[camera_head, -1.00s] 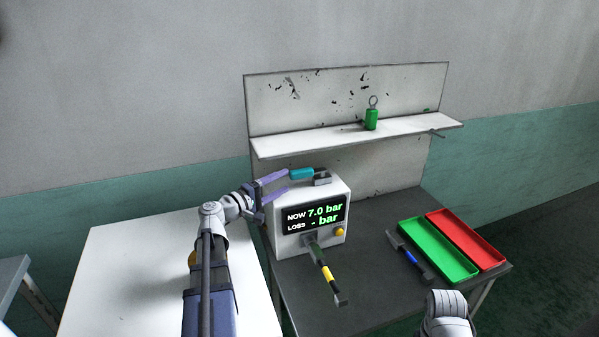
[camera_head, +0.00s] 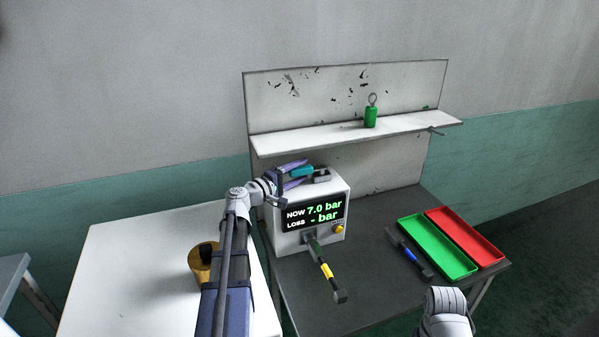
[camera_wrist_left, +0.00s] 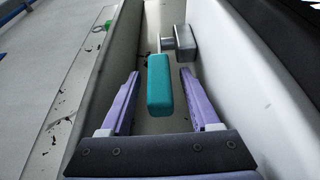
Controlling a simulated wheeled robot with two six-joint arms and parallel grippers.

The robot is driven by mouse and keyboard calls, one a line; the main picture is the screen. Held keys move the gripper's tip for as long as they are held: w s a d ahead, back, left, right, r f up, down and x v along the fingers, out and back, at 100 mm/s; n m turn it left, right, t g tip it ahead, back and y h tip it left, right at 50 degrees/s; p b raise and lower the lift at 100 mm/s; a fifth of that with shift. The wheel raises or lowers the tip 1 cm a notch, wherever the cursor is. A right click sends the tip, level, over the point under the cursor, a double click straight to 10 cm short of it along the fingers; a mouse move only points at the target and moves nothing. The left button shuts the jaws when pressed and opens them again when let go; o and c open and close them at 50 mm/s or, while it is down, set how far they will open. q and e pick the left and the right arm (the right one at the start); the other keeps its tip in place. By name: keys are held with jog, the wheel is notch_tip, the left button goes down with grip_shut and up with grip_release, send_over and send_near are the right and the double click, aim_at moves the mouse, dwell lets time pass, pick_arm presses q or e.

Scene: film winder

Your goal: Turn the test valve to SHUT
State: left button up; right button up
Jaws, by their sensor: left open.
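The white tester box (camera_head: 335,190) stands on the dark bench. Its screen (camera_head: 314,214) reads NOW 7.0 bar and LOSS - bar. A teal handle (camera_head: 301,171) with a grey block (camera_head: 321,176) at its right sits at the box's top; I take it as the test valve. My left gripper (camera_head: 299,173) is open around the teal handle. In the left wrist view the handle (camera_wrist_left: 160,92) lies between the two purple fingers (camera_wrist_left: 160,74), with gaps on both sides. No SHUT marking is readable. My right gripper is out of view.
A black-and-yellow lever (camera_head: 325,270) juts from the box front, beside a yellow knob (camera_head: 338,229). Green (camera_head: 437,249) and red (camera_head: 466,237) trays lie right, near a blue-banded tool (camera_head: 411,256). A green weight (camera_head: 370,117) stands on the shelf. A brown cup (camera_head: 203,266) is on the white table.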

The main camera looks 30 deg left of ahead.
pick_arm(q)
grip_shut()
dwell(0.4)
dwell(0.9)
